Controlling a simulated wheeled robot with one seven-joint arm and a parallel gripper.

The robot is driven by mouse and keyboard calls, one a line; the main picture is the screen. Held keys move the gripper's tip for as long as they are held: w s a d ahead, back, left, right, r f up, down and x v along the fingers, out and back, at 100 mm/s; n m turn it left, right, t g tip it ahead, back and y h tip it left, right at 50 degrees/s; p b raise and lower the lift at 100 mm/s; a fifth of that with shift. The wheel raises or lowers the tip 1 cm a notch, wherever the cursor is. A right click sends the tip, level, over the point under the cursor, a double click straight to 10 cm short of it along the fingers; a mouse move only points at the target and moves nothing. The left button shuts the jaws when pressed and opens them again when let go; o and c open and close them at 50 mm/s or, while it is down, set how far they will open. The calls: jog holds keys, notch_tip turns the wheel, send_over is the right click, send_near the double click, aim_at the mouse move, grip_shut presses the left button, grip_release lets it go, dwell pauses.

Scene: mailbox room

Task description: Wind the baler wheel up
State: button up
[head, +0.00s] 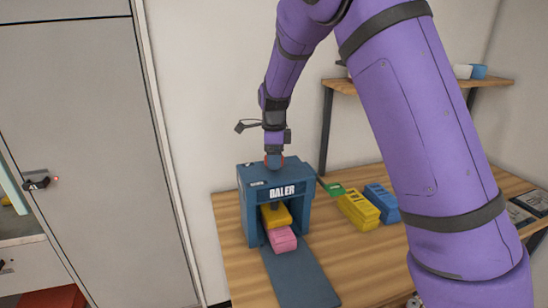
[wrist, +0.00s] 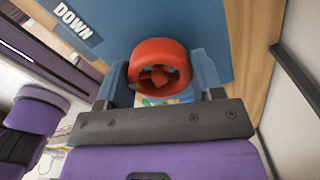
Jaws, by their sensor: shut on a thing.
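The blue baler (head: 248,185) stands on the wooden table, with "BALER" on its front. Its red wheel (wrist: 160,68) is on top, next to a "DOWN" label (wrist: 78,20) in the wrist view. My gripper (head: 273,158) points down at the top of the baler. In the wrist view its two blue fingers (wrist: 163,78) are on either side of the red wheel, and it is shut on the wheel. In the head view the wheel is mostly hidden by the fingers. A yellow block (head: 277,216) and a pink block (head: 283,240) lie in the baler's opening.
Yellow blocks (head: 358,210), blue blocks (head: 382,203) and a green item (head: 335,188) lie on the table (head: 360,262) right of the baler. A wooden shelf (head: 340,86) stands behind. A grey door (head: 90,150) is at the left.

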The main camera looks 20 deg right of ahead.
jog(key=n, duration=1.2)
jog(key=shift+n, duration=0.4)
jog(key=n, duration=1.1)
jog(key=shift+n, duration=0.4)
jog(key=n, duration=1.1)
jog(key=shift+n, duration=0.4)
jog(key=n, duration=1.2)
